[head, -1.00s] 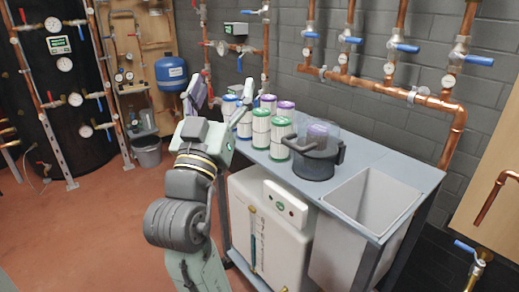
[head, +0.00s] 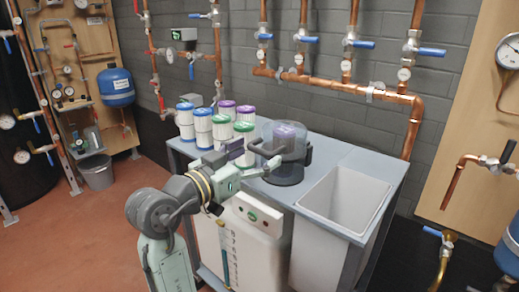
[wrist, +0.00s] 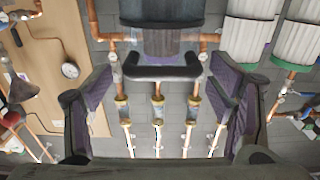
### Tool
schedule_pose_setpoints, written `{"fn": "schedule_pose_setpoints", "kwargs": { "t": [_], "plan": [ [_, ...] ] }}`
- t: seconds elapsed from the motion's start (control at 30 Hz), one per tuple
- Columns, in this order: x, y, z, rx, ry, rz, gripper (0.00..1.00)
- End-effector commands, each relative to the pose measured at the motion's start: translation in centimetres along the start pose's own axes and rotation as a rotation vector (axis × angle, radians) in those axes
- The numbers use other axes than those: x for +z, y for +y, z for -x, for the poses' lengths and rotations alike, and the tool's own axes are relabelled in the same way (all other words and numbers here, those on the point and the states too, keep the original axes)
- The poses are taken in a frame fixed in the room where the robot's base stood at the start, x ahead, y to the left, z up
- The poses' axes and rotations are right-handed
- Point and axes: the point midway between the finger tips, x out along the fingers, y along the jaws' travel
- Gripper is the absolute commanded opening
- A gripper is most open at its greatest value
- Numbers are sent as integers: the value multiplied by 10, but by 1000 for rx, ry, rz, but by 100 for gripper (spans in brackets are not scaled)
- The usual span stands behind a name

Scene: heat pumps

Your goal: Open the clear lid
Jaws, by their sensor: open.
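The clear lid (head: 268,138) is a domed cover on a dark round pot (head: 286,174) on the bench, and it looks closed. A purple object shows through it. In the wrist view, the pot's dark body (wrist: 160,14) is at the top, with a dark bar handle (wrist: 162,73) below it. My gripper (head: 254,157) is open and empty at the left side of the pot. In the wrist view, its purple-padded fingers (wrist: 164,88) stand wide apart on either side of the handle. I cannot tell whether they touch anything.
Several white filter cartridges (head: 202,131) with blue, green and purple caps stand left of the pot. An open grey sink (head: 345,200) is at the bench's right. Copper pipes (head: 340,83) with blue-handled valves run along the wall behind. A white tank (head: 262,250) stands under the bench.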

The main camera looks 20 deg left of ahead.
Motion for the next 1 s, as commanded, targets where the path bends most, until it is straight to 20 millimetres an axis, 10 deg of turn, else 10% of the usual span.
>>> {"fn": "schedule_pose_setpoints", "kwargs": {
  "t": [0.5, 1.0],
  "plan": [
    [0, 0, -21, -1, 1, 0, 76],
    [0, 0, -21, 0, 1, 0, 42]
  ]
}}
